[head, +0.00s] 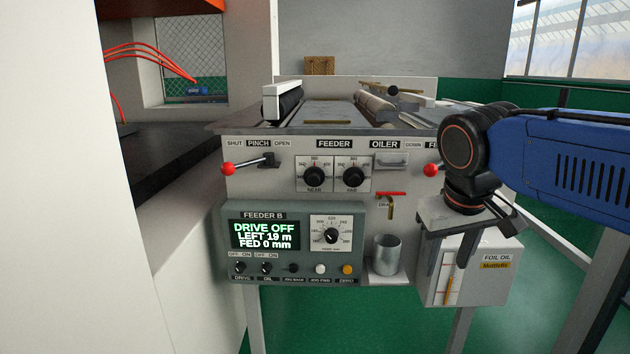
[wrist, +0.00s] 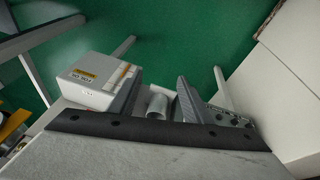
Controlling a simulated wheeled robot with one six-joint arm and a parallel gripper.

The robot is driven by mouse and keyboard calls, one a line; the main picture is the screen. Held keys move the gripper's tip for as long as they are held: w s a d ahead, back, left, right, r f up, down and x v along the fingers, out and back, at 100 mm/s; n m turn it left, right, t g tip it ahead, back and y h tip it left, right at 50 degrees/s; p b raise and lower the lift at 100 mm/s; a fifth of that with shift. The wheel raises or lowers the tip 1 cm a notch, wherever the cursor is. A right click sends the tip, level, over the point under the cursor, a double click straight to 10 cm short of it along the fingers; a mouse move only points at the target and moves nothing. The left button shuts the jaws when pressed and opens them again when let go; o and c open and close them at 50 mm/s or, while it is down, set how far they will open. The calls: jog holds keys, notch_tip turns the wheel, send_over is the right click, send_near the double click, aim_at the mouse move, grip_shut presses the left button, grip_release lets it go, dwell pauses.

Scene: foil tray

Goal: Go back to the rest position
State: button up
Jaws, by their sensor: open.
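My gripper (head: 450,262) hangs from the blue arm at the right of the head view, its two fingers pointing down. It is open and nothing shows between the fingers. It is in front of the white foil oil box (head: 490,272) and overlaps part of it; I cannot tell whether they touch. In the wrist view the fingers of my gripper (wrist: 157,88) stand apart, with the oil box (wrist: 88,88) to the left and a metal cup (wrist: 157,106) seen between them.
The feeder panel (head: 285,208) has red-knobbed levers at both sides. The Feeder B control box (head: 292,208) reads DRIVE OFF, LEFT 19 m, FED 0 mm. The metal cup (head: 386,256) stands under a red-handled tap (head: 390,200). A white wall (head: 60,200) borders the left. Green floor (head: 555,265) is open lower right.

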jog(key=s+d+f, duration=0.2)
jog(key=s+f, duration=0.3)
jog(key=f, duration=0.2)
jog(key=s+d+f+m+t+y, duration=0.1)
jog(key=s+d+f, duration=0.2)
jog(key=s+f, duration=0.3)
jog(key=shift+f, duration=0.85)
dwell(1.4)
